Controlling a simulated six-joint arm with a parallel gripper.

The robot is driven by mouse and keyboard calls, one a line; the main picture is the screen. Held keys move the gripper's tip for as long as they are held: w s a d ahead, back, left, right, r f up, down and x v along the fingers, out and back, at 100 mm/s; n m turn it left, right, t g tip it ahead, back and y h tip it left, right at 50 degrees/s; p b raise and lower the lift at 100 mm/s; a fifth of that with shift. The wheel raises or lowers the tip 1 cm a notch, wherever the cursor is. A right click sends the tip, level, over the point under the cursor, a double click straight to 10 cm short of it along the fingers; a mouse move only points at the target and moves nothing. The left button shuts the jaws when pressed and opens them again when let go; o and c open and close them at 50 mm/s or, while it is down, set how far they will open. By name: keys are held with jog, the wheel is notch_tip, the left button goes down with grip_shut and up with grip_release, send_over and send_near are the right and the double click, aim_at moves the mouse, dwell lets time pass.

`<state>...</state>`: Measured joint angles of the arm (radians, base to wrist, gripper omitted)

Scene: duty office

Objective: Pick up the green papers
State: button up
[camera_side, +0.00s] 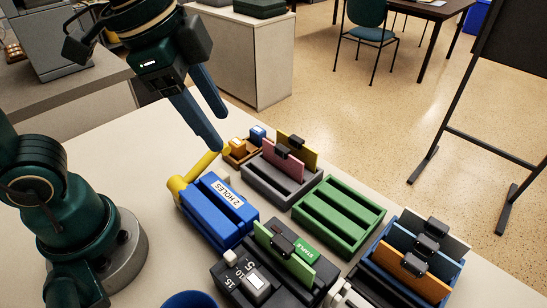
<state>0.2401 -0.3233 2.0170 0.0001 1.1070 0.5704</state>
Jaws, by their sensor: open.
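The green papers (299,268) stand upright with a black clip on their top edge. They sit in a dark machine (225,280) with a dial and a green label reading "STAPLE", at the front centre. Their lower edge is hidden in the machine. My gripper (217,130) is open and empty, with its two blue fingers pointing down. In the picture it is above and left of the green papers, over the far side of the table near the yellow lever. It is clear of the papers.
A blue hole punch (220,211) with a yellow lever (193,177) stands between my gripper and the machine. An empty-looking green tray (340,217) is right of centre. A grey tray (266,182) holds pink and yellow papers. A blue tray (378,272) holds clipped papers, including orange ones.

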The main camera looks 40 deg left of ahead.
aim_at(283, 243)
jog(key=d+f+m+g, duration=0.1)
jog(key=d+f+m, duration=0.1)
jog(key=d+m, duration=0.1)
jog(key=s+d+f+m+g, duration=0.1)
jog(key=d+f+m, duration=0.2)
jog(key=d, duration=0.3)
jog(key=d+f+m+g+y, duration=0.1)
jog(key=d+f+m, duration=0.1)
jog(key=d, duration=0.2)
jog(key=shift+s+d+f+m+g, duration=0.15)
jog(key=shift+d+f+m+g, duration=0.15)
jog(key=shift+d+m+g, duration=0.1)
jog(key=shift+f, duration=2.45)
grip_shut()
